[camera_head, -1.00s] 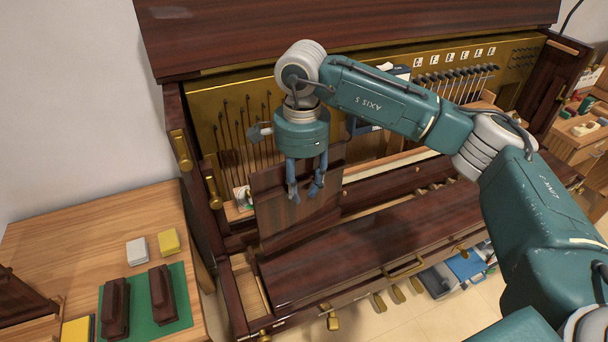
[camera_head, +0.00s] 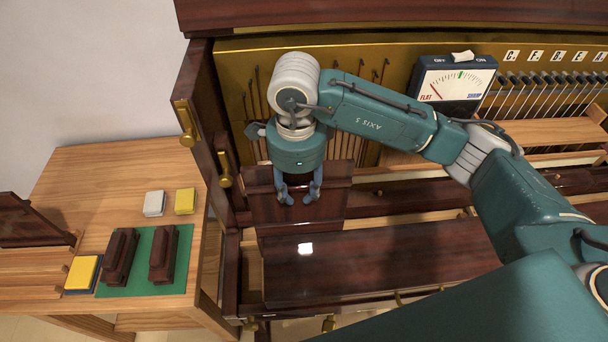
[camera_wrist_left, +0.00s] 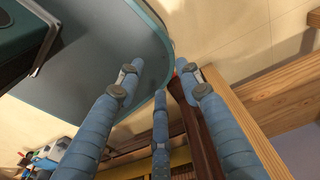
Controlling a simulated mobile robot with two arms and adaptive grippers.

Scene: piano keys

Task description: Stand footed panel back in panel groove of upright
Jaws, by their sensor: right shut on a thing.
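A dark reddish-brown panel (camera_head: 268,210) is held in front of the open upright piano (camera_head: 340,45), at the left end of its opening. My right gripper (camera_head: 298,196) points down and is shut on the panel's upper part. The panel's lower edge is just behind the brown lid (camera_head: 370,262). I cannot tell whether its foot is in a groove; the groove is hidden. In the left wrist view my left gripper (camera_wrist_left: 160,80) has its fingers spread, with nothing visible between them.
A wooden side table (camera_head: 85,180) at left holds a green mat (camera_head: 140,280), two dark blocks, white and yellow blocks, and a standing dark panel (camera_head: 30,222). A tuning meter (camera_head: 452,85) stands inside the piano. The left post with brass fittings (camera_head: 205,120) is close beside the held panel.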

